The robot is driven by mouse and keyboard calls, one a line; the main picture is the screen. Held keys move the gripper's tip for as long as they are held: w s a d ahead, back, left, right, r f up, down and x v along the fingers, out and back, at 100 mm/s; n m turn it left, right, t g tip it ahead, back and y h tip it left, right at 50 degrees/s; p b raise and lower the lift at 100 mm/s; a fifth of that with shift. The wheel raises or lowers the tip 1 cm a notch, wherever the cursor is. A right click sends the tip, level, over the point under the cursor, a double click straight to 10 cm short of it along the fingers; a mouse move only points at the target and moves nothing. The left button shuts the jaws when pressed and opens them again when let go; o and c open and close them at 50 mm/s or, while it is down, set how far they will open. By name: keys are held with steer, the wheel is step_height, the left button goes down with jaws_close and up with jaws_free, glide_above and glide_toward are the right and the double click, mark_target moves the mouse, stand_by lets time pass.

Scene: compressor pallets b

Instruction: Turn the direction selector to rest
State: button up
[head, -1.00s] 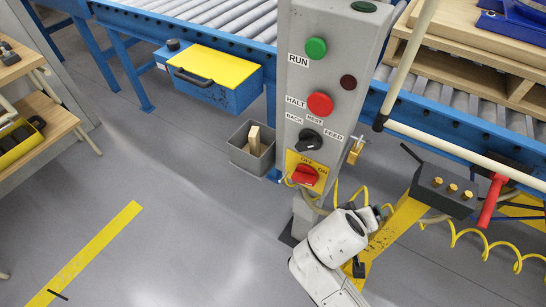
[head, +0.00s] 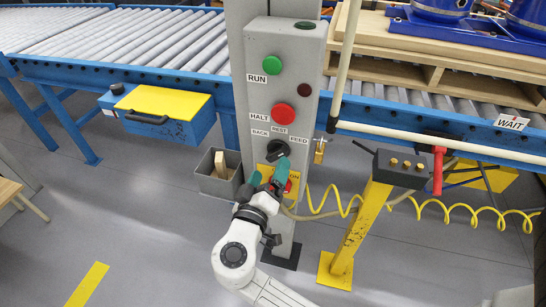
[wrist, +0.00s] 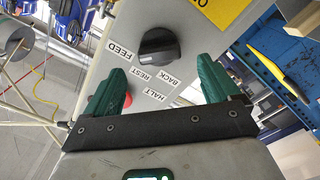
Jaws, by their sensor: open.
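The direction selector (head: 277,150) is a black knob on the grey control post (head: 304,107), below the labels BACK, REST (head: 279,129) and FEED. In the wrist view the selector (wrist: 158,48) shows upside down, with its bar lying roughly across the picture; I cannot tell for certain which label it points to. My gripper (head: 268,174) has green fingers and is open and empty, just below the selector in the head view. In the wrist view my gripper (wrist: 162,66) has its fingertips on either side of the knob's line, apart from it.
The red HALT button (head: 283,114) and green RUN button (head: 272,65) are above the selector. A red switch on a yellow plate (head: 263,169) is below it, partly hidden by my gripper. A padlock (head: 320,151) and white rail (head: 400,135) are to the right.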

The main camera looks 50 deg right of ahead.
mark_target(275, 158)
steer(key=shift+p+x, duration=0.3)
steer(key=shift+x, duration=2.4)
steer(key=shift+s, duration=0.1)
steer(key=shift+c, duration=0.3)
steer(key=c, duration=1)
steer(key=shift+n, duration=0.4)
steer(key=n+p, duration=0.1)
steer(key=n, duration=0.3)
steer(key=shift+n+p, duration=0.95)
steer(key=shift+n, duration=1.15)
